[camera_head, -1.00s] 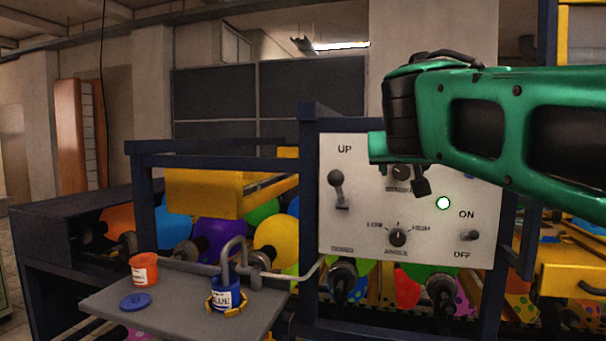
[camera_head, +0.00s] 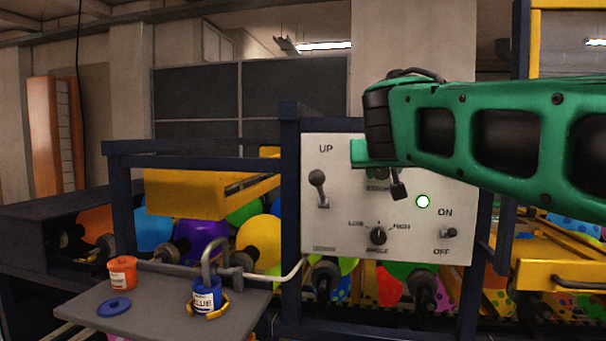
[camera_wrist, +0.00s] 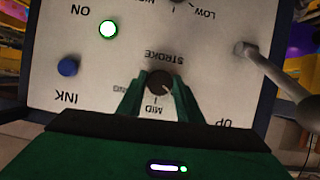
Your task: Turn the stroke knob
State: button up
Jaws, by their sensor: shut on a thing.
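The white control panel (camera_head: 330,225) stands upright ahead of me. Its black stroke knob (camera_wrist: 160,82) shows in the wrist view below the upside-down word STROKE, near the MID label. My gripper (camera_wrist: 160,90) has its two green fingers on either side of the knob and is shut on it. In the head view my green gripper (camera_head: 362,153) reaches the panel's upper middle from the right. There the stroke knob (camera_head: 376,173) is mostly covered by my gripper and arm.
On the panel are an up lever (camera_head: 319,188), an angle knob (camera_head: 378,236), a lit green light (camera_head: 423,201), an on/off switch (camera_head: 449,232) and a blue ink button (camera_wrist: 68,66). Left of it, a grey shelf (camera_head: 150,310) holds an orange pot (camera_head: 121,274) and a blue pot (camera_head: 206,296).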

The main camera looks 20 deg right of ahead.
jog(key=shift+s+m, duration=0.1)
jog(key=shift+m, duration=0.3)
jog(key=m+t+y, duration=0.1)
jog(key=m+y, duration=0.1)
jog(key=m, duration=0.1)
jog(key=shift+s+f, duration=0.1)
jog(key=shift+f, duration=0.05)
jog(key=m+t+y, duration=0.1)
jog(key=m, duration=0.1)
jog(key=m+t, duration=0.1)
jog(key=m, duration=0.1)
jog(key=shift+d+f+m+t+y, duration=0.2)
jog(key=shift+m+t+y, duration=0.1)
jog(key=shift+m+y, duration=0.1)
jog(key=m+t, duration=0.2)
jog(key=m, duration=0.2)
jog(key=shift+f, duration=0.2)
jog(key=m+t, duration=0.1)
jog(key=m, duration=0.2)
jog(key=m+t, duration=0.1)
jog(key=m, duration=0.2)
jog(key=shift+f+m+h, duration=0.15)
jog(key=shift+m+h, duration=0.25)
jog(key=o, duration=1)
jog(key=shift+o, duration=0.2)
jog(key=shift+t, duration=0.3)
